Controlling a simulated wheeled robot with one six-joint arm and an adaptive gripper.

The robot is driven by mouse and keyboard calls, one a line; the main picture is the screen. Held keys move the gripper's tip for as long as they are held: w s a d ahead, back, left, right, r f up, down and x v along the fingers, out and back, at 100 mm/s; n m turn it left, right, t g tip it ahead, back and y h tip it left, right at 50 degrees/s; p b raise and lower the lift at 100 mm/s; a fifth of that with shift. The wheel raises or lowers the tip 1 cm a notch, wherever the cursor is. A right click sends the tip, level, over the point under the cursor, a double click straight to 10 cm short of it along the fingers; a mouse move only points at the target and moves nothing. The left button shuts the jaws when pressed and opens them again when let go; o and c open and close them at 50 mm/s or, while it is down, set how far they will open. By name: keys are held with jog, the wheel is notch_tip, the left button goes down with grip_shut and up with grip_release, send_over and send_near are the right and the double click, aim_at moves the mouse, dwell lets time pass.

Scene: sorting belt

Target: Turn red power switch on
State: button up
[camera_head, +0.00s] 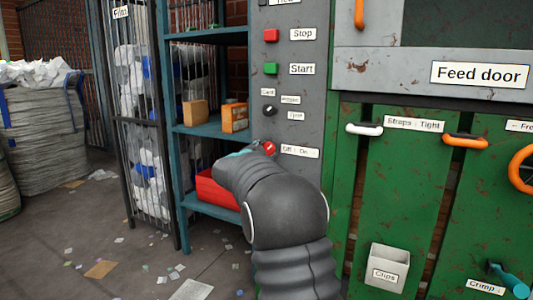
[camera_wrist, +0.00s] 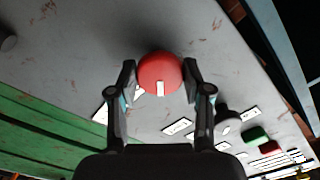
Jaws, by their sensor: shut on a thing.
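The red power switch (camera_wrist: 157,70) is a round red knob with a short white mark, on a grey panel. In the wrist view it sits between the two fingers of my gripper (camera_wrist: 160,78), which are shut on its sides. The white mark points toward the bottom of that view. In the head view only a small part of the red switch (camera_head: 269,147) shows past my gripper (camera_head: 262,149), left of the "Off : On" label (camera_head: 300,152). My arm hides the panel below it.
Above the switch on the panel are a black knob (camera_head: 268,110), a green Start button (camera_head: 271,69) and a red Stop button (camera_head: 271,36). Green baler doors with a white handle (camera_head: 364,129) stand to the right. Blue shelves (camera_head: 212,129) with boxes stand left.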

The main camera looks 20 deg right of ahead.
jog(key=m+b, duration=0.1)
jog(key=m, duration=0.2)
jog(key=shift+f+m+b, duration=0.15)
jog(key=shift+m+b, duration=0.15)
jog(key=shift+m, duration=0.1)
jog(key=m+b, duration=0.2)
jog(key=m, duration=0.2)
jog(key=shift+m, duration=0.3)
jog(key=o, duration=1.2)
jog(key=shift+c, duration=0.2)
jog(key=v, duration=1.2)
